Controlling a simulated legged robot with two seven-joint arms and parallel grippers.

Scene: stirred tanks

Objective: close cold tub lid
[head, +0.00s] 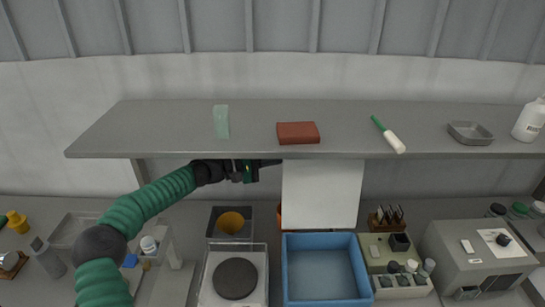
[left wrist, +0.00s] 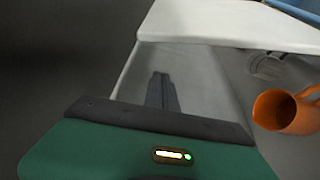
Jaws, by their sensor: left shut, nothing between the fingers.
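The cold tub (head: 326,301) is a blue open-topped box at the front middle of the bench in the head view. Its white lid (head: 322,194) stands upright at the tub's back edge, its top reaching the shelf's front edge. My left gripper (head: 276,162) is shut and empty just left of the lid's upper left corner, under the shelf edge. In the left wrist view my shut fingers (left wrist: 162,90) point at the white lid (left wrist: 225,25); I cannot tell whether they touch it. My right gripper is not in view.
A grey shelf (head: 350,120) overhangs the bench close above my gripper. An orange jug (left wrist: 285,112) stands behind the tub, beside the lid. A stirrer plate (head: 235,280) is left of the tub, a bottle rack (head: 398,283) right of it.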

